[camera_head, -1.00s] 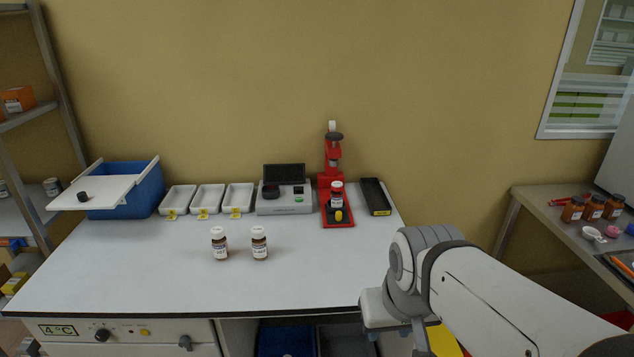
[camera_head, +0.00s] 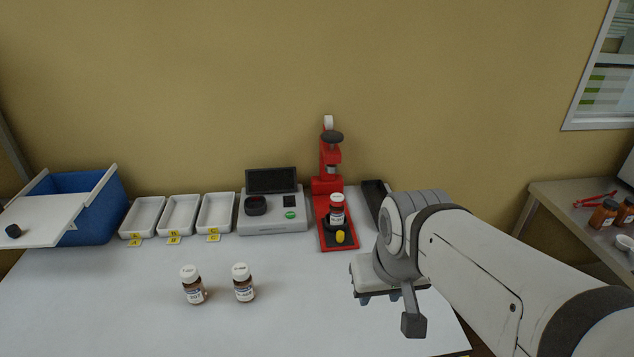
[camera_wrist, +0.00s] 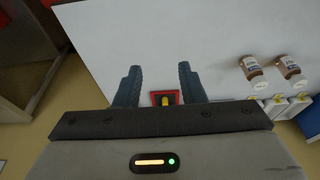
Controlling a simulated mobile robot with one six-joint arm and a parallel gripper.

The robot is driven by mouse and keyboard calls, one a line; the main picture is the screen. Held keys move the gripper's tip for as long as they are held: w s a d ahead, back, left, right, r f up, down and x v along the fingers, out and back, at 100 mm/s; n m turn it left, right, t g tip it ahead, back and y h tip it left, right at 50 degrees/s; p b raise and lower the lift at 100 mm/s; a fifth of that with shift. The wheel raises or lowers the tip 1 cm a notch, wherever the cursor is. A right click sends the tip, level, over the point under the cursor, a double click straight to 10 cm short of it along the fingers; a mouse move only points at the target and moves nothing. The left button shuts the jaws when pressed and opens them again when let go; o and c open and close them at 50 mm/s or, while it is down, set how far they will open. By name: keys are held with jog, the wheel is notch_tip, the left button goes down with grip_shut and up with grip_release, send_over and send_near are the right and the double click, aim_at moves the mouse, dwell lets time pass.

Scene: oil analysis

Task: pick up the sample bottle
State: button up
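Two brown sample bottles with white caps and white labels stand upright and apart on the white table, the left one (camera_head: 193,285) and the right one (camera_head: 243,283). They also show at the right of the wrist view, one (camera_wrist: 253,72) beside the other (camera_wrist: 290,70). A third similar bottle (camera_head: 337,208) is upright in a red stand (camera_head: 324,238). My gripper (camera_wrist: 159,84) is open and empty, with a clear gap between its fingers. In the head view it hangs over the table, right of the two bottles; its fingers are mostly hidden.
Three white trays (camera_head: 179,216) and a grey instrument (camera_head: 272,222) line the back of the table. A blue box (camera_head: 92,208) with a white lid is at the left. A black tray (camera_head: 372,192) lies behind my arm. The table around the two bottles is clear.

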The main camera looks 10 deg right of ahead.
jog(key=shift+o, duration=0.2)
jog(key=shift+s, duration=0.1)
jog(key=shift+o, duration=0.8)
jog(key=shift+d, duration=0.1)
jog(key=o, duration=0.5)
jog(key=w+r, duration=0.1)
jog(key=w, duration=0.8)
jog(key=shift+w+d+r+m, duration=0.2)
jog(key=shift+d+m, duration=0.2)
jog(key=shift+d, duration=0.05)
jog(key=m+p, duration=0.1)
send_near(337, 201)
jog(key=s+f, duration=0.2)
jog(key=s, duration=0.5)
jog(key=shift+m+t+h, duration=0.4)
jog(key=shift+t+h, duration=0.1)
jog(key=shift+t, duration=0.1)
jog(key=w+f, duration=0.1)
jog(key=w, duration=0.1)
jog(key=w+f, duration=0.2)
jog(key=w, duration=0.1)
jog(key=w+f, duration=0.1)
jog(key=w, duration=0.2)
jog(key=shift+f, duration=0.4)
jog(key=shift+w+f+p, duration=0.35)
jog(key=shift+w+f, duration=0.05)
jog(key=shift+f, duration=0.2)
jog(key=shift+p+x, duration=1.1)
jog(key=shift+x, duration=2.4)
